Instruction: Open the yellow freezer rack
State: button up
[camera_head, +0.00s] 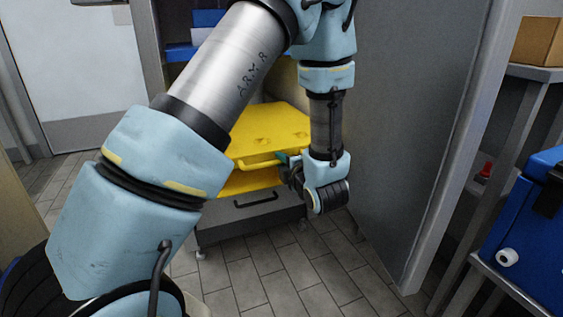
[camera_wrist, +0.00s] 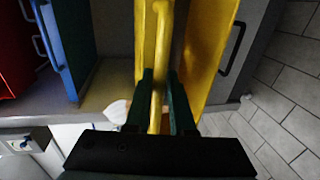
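The yellow freezer rack (camera_head: 273,127) sits low in the cabinet in the head view, with its top surface showing and a yellow bar handle (camera_head: 258,162) on its front. My gripper (camera_head: 292,167) is at the right part of this handle, partly hidden by my wrist. In the wrist view the handle (camera_wrist: 163,35) runs down between the two dark fingers of my gripper (camera_wrist: 162,88). The fingers are close together and look closed around it. Yellow panels (camera_wrist: 212,45) show on both sides of a dark gap there. My arm hides part of the rack's left side.
A grey drawer (camera_head: 250,209) with a dark handle is below the yellow rack. Blue racks (camera_head: 183,53) are above. A large grey panel (camera_head: 410,110) stands close on the right. A blue box (camera_head: 530,220) rests on a shelf at the far right. The tiled floor in front is clear.

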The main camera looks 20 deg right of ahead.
jog(key=o, duration=0.4)
jog(key=shift+c, duration=0.2)
jog(key=p+v, duration=0.1)
jog(key=v, duration=0.9)
jog(key=shift+s, duration=0.4)
